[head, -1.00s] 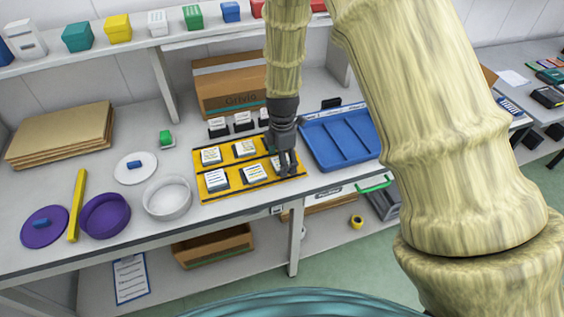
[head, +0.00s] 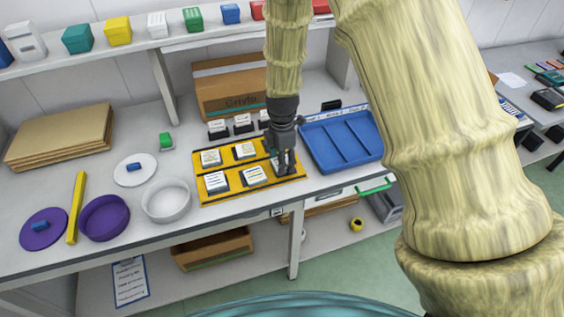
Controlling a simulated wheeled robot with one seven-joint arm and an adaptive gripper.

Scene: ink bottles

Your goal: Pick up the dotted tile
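A yellow board (head: 236,191) on the bench holds several small white tiles with dark markings. They include a back left tile (head: 211,157), a back middle tile (head: 245,150), a front left tile (head: 217,182) and a front middle tile (head: 255,175). The markings are too small to tell which tile is dotted. My gripper (head: 286,170) points down at the right end of the board, with its fingertips low over it. Something pale shows by the fingers, largely hidden by them. I cannot tell whether the fingers grip it.
A blue divided tray (head: 341,141) lies right of the board. Small black-and-white holders (head: 242,124) stand behind it, before a cardboard box (head: 229,92). A white round dish (head: 166,199) and a purple bowl (head: 105,217) stand to the left.

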